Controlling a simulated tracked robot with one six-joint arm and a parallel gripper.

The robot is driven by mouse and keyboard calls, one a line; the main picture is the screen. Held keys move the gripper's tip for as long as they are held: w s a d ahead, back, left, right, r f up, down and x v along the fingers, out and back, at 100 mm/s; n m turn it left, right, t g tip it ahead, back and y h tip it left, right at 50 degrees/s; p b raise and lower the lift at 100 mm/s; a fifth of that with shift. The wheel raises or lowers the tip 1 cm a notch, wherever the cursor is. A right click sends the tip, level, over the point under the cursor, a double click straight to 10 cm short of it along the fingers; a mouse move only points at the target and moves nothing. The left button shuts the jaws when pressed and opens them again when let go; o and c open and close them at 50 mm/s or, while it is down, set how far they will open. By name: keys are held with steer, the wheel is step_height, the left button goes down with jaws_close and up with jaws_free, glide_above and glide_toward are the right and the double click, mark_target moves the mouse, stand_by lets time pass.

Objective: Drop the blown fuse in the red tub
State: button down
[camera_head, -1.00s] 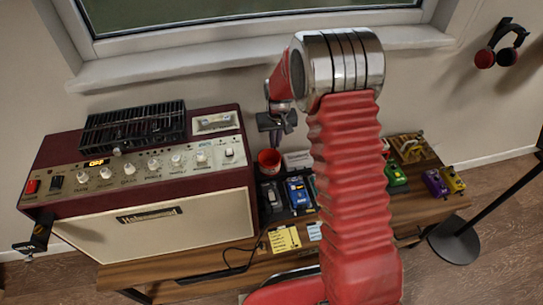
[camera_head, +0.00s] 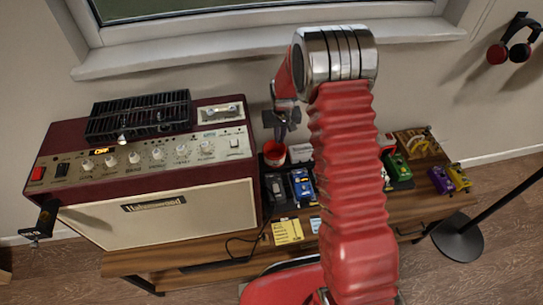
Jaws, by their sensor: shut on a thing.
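The red tub (camera_head: 274,153) stands on the wooden bench, just right of the amplifier. My gripper (camera_head: 281,132) hangs above it, its fingers pointing down, and its lower end appears close over the tub's rim in this view. The height gap between them cannot be judged exactly. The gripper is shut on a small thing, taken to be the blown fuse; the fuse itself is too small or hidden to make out.
The maroon amplifier (camera_head: 150,212) with a black grille unit on top stands left of the tub. A white box (camera_head: 300,153) is right beside the tub. A blue pedal (camera_head: 302,187) and other pedals lie in front and to the right. The window sill is behind.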

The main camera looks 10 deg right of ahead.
steer(key=shift+f, duration=1.6)
steer(key=c, duration=1.8)
jaws_free()
steer(key=shift+c, duration=0.2)
steer(key=shift+r, duration=0.15)
step_height(320, 180, up, 13)
steer(key=s, duration=0.2)
steer(key=shift+r, duration=0.15)
steer(key=shift+s, duration=0.1)
